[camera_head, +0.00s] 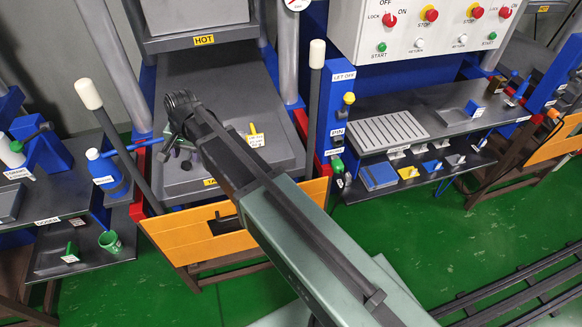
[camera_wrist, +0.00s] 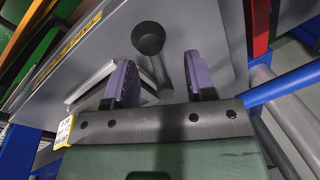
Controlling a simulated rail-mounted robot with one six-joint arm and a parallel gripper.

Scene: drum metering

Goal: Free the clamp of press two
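My gripper (camera_wrist: 159,78) is open, with its two dark purple pads apart. A lever with a round black knob (camera_wrist: 149,38) and a grey stem shows beyond and between the pads. The lever appears to stand on the grey plate of the press; I cannot tell whether a pad touches it. In the head view my gripper (camera_head: 178,112) hangs over the left part of the grey press plate (camera_head: 215,85), below a "HOT" label (camera_head: 204,40). A small dark knob (camera_head: 187,165) shows just below it. My arm hides part of the plate. No press number is readable.
A yellow-handled piece with a tag (camera_head: 256,137) stands on the plate right of my arm. White-tipped levers (camera_head: 89,93) and (camera_head: 317,54) flank the press. A blue bottle (camera_head: 105,170) is at left. A shelf with a slotted tray (camera_head: 388,131) is at right.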

